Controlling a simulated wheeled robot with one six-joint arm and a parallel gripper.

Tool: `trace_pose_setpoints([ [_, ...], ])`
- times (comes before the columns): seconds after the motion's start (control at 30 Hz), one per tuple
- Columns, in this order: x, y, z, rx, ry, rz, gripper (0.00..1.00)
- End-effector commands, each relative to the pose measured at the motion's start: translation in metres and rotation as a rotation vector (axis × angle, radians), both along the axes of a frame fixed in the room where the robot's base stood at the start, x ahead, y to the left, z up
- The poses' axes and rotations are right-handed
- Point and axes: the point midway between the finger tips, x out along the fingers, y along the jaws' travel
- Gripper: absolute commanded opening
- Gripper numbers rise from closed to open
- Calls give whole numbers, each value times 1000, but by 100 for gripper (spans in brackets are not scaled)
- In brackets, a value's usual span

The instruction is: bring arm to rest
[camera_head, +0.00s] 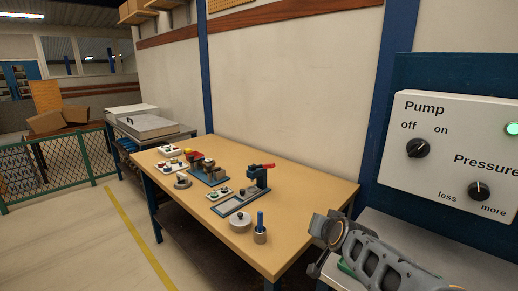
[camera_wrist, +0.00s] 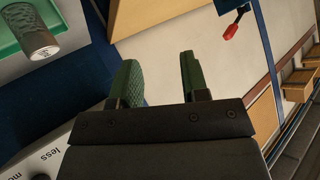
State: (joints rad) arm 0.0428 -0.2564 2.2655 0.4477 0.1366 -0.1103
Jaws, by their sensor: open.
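My gripper (camera_wrist: 157,60) shows in the wrist view with its two green-padded fingers apart and nothing between them. In the head view my arm reaches in from the lower right, beside the grey bench below the control panel. The white control panel (camera_head: 455,150) has a Pump knob (camera_head: 417,148), a Pressure knob (camera_head: 479,191) and a lit green lamp (camera_head: 513,129). A corner of the panel also shows in the wrist view (camera_wrist: 52,156).
A wooden workbench (camera_head: 310,187) stands left of my arm, with a red-handled press (camera_head: 262,180), a round pot (camera_head: 240,222) and several small parts. The wrist view shows a metal cylinder (camera_wrist: 38,42) on a green tray (camera_wrist: 75,12). Open floor lies left, before a green fence (camera_head: 60,165).

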Motion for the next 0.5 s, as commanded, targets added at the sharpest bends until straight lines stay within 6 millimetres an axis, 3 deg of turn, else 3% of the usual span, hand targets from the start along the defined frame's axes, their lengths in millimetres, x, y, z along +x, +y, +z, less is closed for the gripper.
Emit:
trace_pose_setpoints([
  [0.03,-24,10,6,-14,121,68,42],
  [0.13,-79,20,-1,-59,376,174,42],
  [0.3,-164,12,20,-182,699,263,42],
  [0.4,-181,8,38,-229,726,277,42],
  [0.5,-184,9,53,-240,704,281,42],
])
